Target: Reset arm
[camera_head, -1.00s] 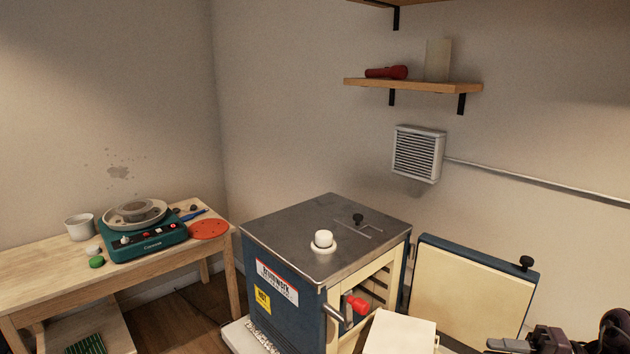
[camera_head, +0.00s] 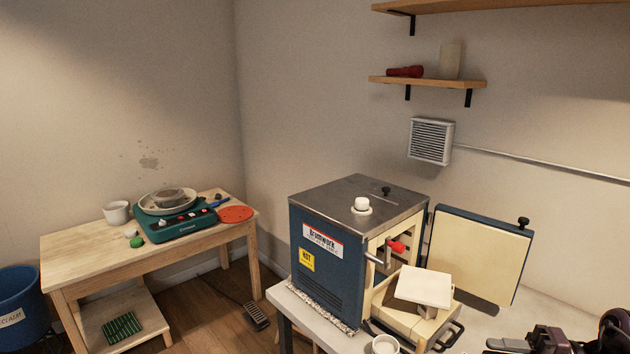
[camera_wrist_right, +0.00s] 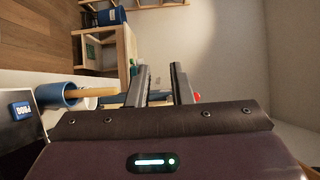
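My right gripper (camera_head: 535,341) shows in the bottom right corner of the head view, with part of its arm at the frame edge. In the right wrist view its two dark fingers (camera_wrist_right: 159,80) stand apart with nothing held between them. My left gripper is in neither view. The blue kiln (camera_head: 345,240) stands to the left of my right gripper, its front open and its door panel (camera_head: 478,258) to the right. A white slab (camera_head: 424,287) lies in front of the kiln opening.
A wooden table (camera_head: 85,253) at left holds a green pottery wheel (camera_head: 180,228), a white cup (camera_head: 117,212) and an orange disc (camera_head: 235,214). A blue bucket (camera_head: 20,308) stands at the far left. A shelf (camera_head: 430,82) hangs above.

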